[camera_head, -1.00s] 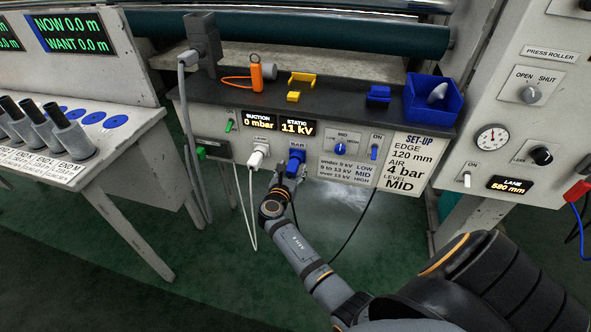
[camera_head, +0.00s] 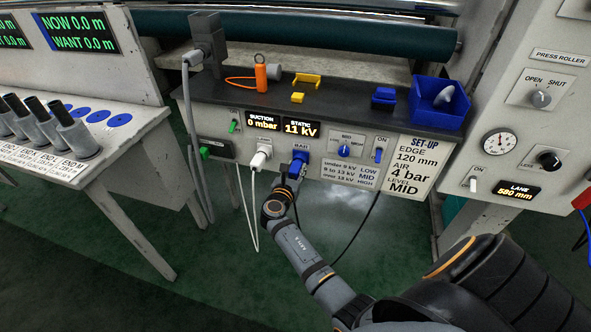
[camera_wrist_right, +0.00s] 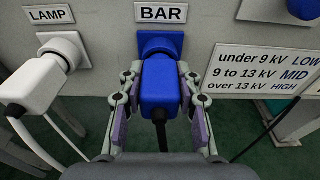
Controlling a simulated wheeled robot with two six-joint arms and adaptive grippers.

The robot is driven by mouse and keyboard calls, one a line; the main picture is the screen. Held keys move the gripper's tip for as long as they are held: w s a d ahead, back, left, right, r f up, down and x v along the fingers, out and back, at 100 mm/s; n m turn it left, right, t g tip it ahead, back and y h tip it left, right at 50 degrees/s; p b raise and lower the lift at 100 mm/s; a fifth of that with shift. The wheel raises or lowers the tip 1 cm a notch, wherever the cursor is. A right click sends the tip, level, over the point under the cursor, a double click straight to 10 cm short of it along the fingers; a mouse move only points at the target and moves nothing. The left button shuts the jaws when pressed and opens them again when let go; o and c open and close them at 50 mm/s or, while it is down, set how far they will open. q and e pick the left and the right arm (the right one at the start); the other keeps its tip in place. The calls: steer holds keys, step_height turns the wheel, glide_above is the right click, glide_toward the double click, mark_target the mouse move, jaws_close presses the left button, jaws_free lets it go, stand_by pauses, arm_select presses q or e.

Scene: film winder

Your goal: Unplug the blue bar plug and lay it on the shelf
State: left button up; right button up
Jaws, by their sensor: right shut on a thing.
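The blue bar plug (camera_head: 297,163) sits at the blue socket under the BAR label on the front panel. In the right wrist view the plug (camera_wrist_right: 160,85) fills the space between my fingers, its black cable hanging from its lower end. My right gripper (camera_wrist_right: 160,112) is shut on the plug from below; it shows in the head view (camera_head: 292,175) at the panel. The blue socket (camera_wrist_right: 160,44) shows above the plug, and the two look joined. The dark shelf (camera_head: 340,99) runs along the top of the panel. My left gripper is not in view.
On the shelf stand an orange tool (camera_head: 261,75), yellow pieces (camera_head: 305,80), a blue block (camera_head: 383,96) and a blue bin (camera_head: 437,105). Bare shelf lies between them. The white lamp plug (camera_head: 261,158) and its cable are close left of my right gripper.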

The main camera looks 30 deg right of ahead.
mark_target(293, 175)
jaws_close()
steer(key=shift+a, duration=0.1)
steer(key=shift+f+p+v, duration=0.2)
steer(key=shift+p+v, duration=0.25)
steer(key=shift+v, duration=0.95)
steer(key=shift+s, duration=0.1)
steer(key=shift+p+v, duration=0.35)
steer(key=shift+v, duration=0.65)
steer(key=shift+f, duration=0.1)
